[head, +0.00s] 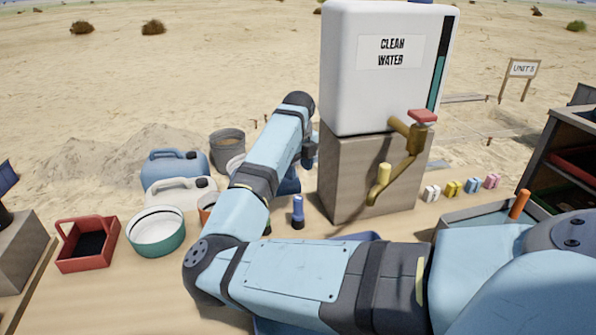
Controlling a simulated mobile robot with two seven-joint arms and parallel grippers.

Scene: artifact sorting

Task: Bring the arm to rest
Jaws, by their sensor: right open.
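My right arm comes in from the lower right, bends at the elbow at left centre and reaches up and away beside the water tank. My right gripper (289,184) is at the far end, beyond the forearm and left of the tank's stand. It is open; the forearm hides much of it, and I see nothing held in it. My left gripper is not in view.
A white "CLEAN WATER" tank (352,95) with a brass tap (408,150) stands on a block (350,180). A small blue item (298,211) stands near my forearm. A red caddy (88,244), a green-white basin (156,232) and jerrycans (174,167) are left.

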